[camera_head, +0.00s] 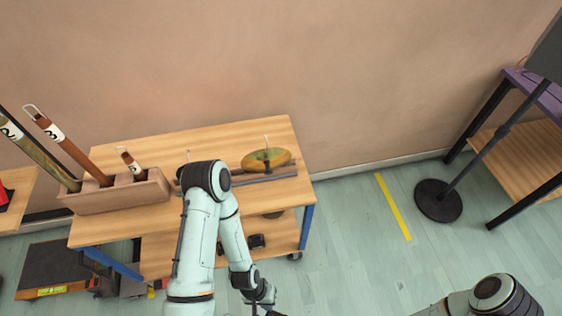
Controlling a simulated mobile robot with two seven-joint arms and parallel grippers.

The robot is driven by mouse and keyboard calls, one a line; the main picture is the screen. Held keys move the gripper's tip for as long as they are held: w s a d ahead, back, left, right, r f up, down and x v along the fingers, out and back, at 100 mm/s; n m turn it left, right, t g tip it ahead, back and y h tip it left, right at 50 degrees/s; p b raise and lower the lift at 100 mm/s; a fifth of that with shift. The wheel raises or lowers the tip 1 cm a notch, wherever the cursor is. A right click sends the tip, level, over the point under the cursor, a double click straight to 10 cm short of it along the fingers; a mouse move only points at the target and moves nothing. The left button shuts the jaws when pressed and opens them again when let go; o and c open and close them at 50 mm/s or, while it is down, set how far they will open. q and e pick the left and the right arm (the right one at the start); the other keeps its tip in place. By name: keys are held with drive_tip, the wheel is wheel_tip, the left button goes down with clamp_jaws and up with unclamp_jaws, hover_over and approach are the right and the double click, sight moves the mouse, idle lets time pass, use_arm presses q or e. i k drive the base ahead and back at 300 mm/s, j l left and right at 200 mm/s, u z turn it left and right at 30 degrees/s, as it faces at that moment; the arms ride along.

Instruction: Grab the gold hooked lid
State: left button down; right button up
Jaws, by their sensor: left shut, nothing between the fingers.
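A gold and greenish round lid (278,157) lies on the wooden table top near its right end. My left gripper (268,305) is at the bottom edge of the view, in front of the table and well apart from the lid. It is shut and empty, and partly cut off by the frame edge. Of my right arm only a part shows at the bottom right; its gripper is out of view.
A wooden holder (125,195) with several labelled tubes stands at the left. A black round-based stand (438,202) and a shelf (530,155) are at the right. A wall rises behind the table.

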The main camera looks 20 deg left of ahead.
sight(266, 160)
drive_tip(key=l+u, duration=0.15)
drive_tip(key=u, duration=0.25)
drive_tip(key=l+u, duration=0.2)
drive_tip(key=u, duration=0.2)
drive_tip(key=l+u, duration=0.15)
drive_tip(key=u, duration=0.2)
